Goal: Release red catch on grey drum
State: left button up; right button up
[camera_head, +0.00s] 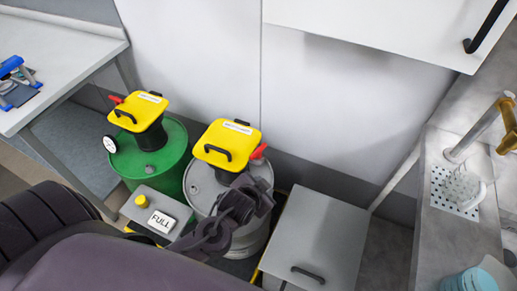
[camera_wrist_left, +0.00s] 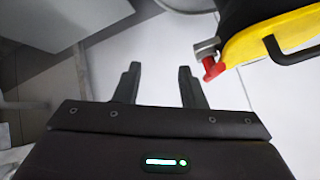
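In the left wrist view the red catch (camera_wrist_left: 213,69) is at the upper right, beside the yellow top (camera_wrist_left: 265,40). My left gripper (camera_head: 262,196) is in front of the grey drum, below the catch in the picture, and hides part of the drum. In the wrist view its fingers (camera_wrist_left: 158,80) are apart and empty, left of the catch and not touching it. My right gripper is not in view.
A box with a FULL sign (camera_head: 161,222) is in front. A grey cabinet (camera_head: 316,240) stands to the right, and a sink counter (camera_head: 455,235) further right.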

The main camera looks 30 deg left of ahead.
aim_at(257, 155)
pick_arm(q)
jog(key=w+a+m+t, duration=0.1)
jog(key=a+t, duration=0.1)
jog(key=w+a+m+t+y, duration=0.1)
jog(key=a+m+t, duration=0.1)
jog(key=w+a+m+t, duration=0.2)
jog(key=shift+w+a+r+y, duration=0.1)
jog(key=shift+y, duration=0.3)
jog(key=shift+w+a, duration=0.1)
jog(key=shift+w, duration=0.1)
jog(key=p+x, duration=0.1)
jog(key=x, duration=0.6)
jog(key=shift+w, duration=0.2)
grip_shut()
